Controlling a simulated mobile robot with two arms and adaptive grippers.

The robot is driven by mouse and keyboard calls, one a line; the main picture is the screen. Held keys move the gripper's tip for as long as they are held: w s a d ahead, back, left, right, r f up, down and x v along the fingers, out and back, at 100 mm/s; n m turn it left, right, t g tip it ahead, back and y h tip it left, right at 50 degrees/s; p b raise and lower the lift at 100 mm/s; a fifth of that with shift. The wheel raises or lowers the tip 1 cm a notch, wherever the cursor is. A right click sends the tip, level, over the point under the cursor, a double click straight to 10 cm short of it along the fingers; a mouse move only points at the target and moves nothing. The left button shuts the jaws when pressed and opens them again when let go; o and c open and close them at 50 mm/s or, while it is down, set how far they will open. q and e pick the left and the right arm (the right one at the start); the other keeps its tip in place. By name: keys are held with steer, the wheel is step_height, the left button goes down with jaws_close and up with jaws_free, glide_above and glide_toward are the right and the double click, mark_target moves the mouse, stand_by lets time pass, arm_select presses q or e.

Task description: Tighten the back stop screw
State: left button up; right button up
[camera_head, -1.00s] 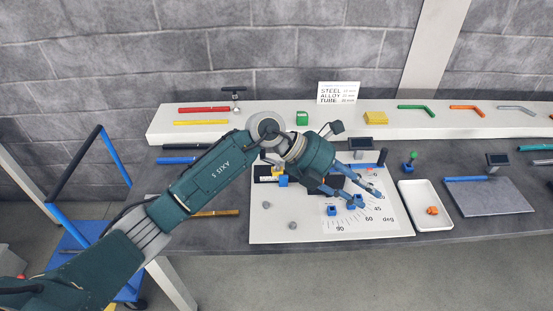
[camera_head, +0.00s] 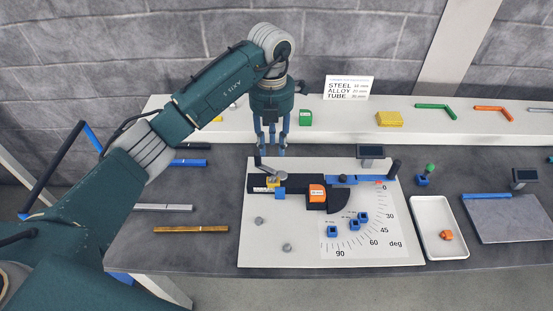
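The white bending-angle board (camera_head: 290,232) lies on the dark bench. A black rail with a yellow block (camera_head: 273,182) and a blue block (camera_head: 280,193) runs along its back left part. A grey round-ended piece (camera_head: 267,173) and a thin black upright post (camera_head: 257,161) stand just behind these blocks. I cannot tell which part is the back stop screw. My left gripper (camera_head: 271,148) points down behind and above the post and blocks. Its blue fingers look spread, with nothing clearly between them. My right gripper is not in view.
An orange block (camera_head: 317,193) sits on the rail, near a dark quarter disc. Small blue blocks (camera_head: 354,224) lie by the degree scale. A black handle (camera_head: 393,169) stands at the board's back right. A white tray (camera_head: 421,214) lies right of the board. The raised white shelf is behind.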

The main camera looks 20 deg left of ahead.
arm_select(q)
steer(key=p, duration=0.2)
glide_above(273, 177)
steer(key=f, duration=0.4)
steer(key=shift+w+a+f, duration=0.15)
steer(key=shift+a+f, duration=0.15)
steer(key=shift+f, duration=0.1)
steer(key=f, duration=0.2)
steer(key=f+p, duration=0.1)
steer(key=shift+w+f, duration=0.1)
steer(key=shift+w, duration=0.15)
step_height(273, 177, down, 2)
steer(key=shift+p, duration=0.3)
jaws_close()
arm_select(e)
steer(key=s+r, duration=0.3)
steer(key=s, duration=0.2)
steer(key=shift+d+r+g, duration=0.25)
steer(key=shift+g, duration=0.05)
